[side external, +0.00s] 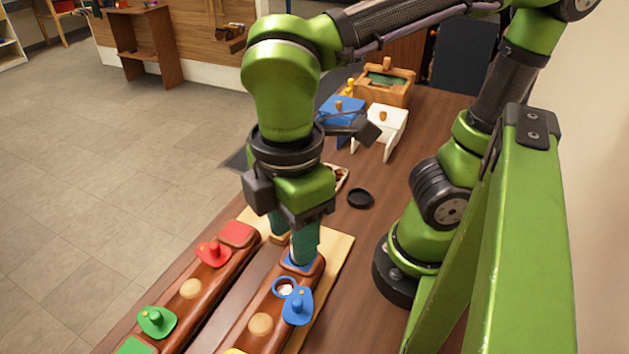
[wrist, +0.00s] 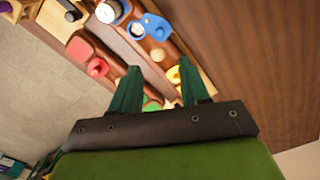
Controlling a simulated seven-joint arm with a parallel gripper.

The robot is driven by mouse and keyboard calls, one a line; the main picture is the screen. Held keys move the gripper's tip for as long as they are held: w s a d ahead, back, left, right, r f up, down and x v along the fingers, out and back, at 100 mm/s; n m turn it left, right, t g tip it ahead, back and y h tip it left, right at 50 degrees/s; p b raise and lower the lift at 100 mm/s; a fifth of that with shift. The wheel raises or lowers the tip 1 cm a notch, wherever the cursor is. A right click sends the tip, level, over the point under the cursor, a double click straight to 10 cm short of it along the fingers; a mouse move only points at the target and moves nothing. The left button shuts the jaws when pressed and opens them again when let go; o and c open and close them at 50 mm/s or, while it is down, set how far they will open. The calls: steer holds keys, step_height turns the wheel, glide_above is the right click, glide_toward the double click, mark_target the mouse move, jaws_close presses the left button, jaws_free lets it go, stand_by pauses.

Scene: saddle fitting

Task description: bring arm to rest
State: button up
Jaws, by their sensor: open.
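My gripper (side external: 291,243) has its teal fingers apart and points down over the far end of the right brown body, by a blue patch (side external: 296,261). It also shows in the wrist view (wrist: 158,80), with nothing seen between its fingers. I cannot tell whether a finger touches the body. A blue saddle (side external: 297,306) sits on this body just nearer the camera, beside a blue ring (side external: 285,286). A red saddle (side external: 213,251) and a green saddle (side external: 156,322) sit on the left brown body. A yellow piece (wrist: 174,75) shows in the wrist view.
Behind the gripper stand a blue stand (side external: 341,110), a white stand (side external: 380,130) and a wooden box (side external: 386,88). A black round dish (side external: 359,198) lies on the brown table. The table is bare to the dish's right, up to my base.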

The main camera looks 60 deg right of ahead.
steer(key=shift+r, duration=0.85)
steer(key=w+d+m+t+y, duration=0.1)
steer(key=w+d+m+t, duration=0.2)
steer(key=d+m, duration=0.5)
steer(key=w+d+m+t+y, duration=0.1)
steer(key=w+d+m+t, duration=0.3)
steer(key=d+m, duration=0.4)
steer(key=shift+w+d, duration=0.25)
steer(key=shift+w, duration=0.45)
